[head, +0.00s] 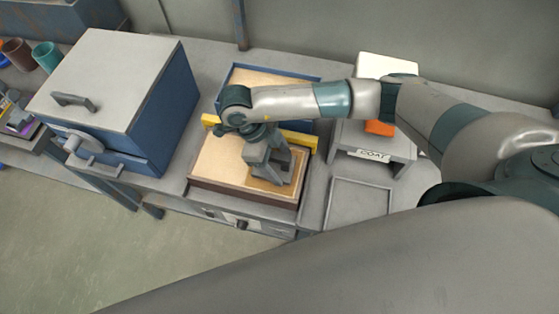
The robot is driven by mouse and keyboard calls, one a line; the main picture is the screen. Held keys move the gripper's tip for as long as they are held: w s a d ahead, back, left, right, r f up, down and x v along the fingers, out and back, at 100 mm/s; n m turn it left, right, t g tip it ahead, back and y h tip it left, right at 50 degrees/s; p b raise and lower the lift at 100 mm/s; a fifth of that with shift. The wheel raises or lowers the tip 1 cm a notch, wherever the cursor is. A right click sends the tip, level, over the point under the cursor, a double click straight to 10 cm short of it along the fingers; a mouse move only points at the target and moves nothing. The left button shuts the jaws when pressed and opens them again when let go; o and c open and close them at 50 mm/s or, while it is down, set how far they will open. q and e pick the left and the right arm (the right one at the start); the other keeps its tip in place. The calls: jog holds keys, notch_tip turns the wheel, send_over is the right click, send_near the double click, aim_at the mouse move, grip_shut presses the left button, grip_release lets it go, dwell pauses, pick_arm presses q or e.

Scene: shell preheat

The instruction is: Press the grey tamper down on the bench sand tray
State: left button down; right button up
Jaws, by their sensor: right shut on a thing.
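The bench sand tray (214,163) is a brown-framed box of pale sand at the middle of the bench. My right gripper (272,165) points down over the right part of this tray. It is shut on a grey thing that I take to be the grey tamper; grey on grey, the two are hard to tell apart. A darker tan square patch of sand shows around and below the gripper's tip. Whether the tamper touches the sand is hidden. My left gripper is not in view.
A blue-sided tray of sand (262,79) lies behind, with a yellow bar (300,138) between. A large blue box with a grey lid (112,75) stands left. A grey stand labelled COAT (374,155) is right, with an orange block (379,128) on it.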

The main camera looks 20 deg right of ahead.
aim_at(284, 157)
jog(key=shift+s, duration=0.1)
pick_arm(q)
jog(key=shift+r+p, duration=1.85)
jog(key=shift+p, duration=0.05)
pick_arm(e)
jog(key=shift+r, duration=3.45)
jog(key=shift+w, duration=0.2)
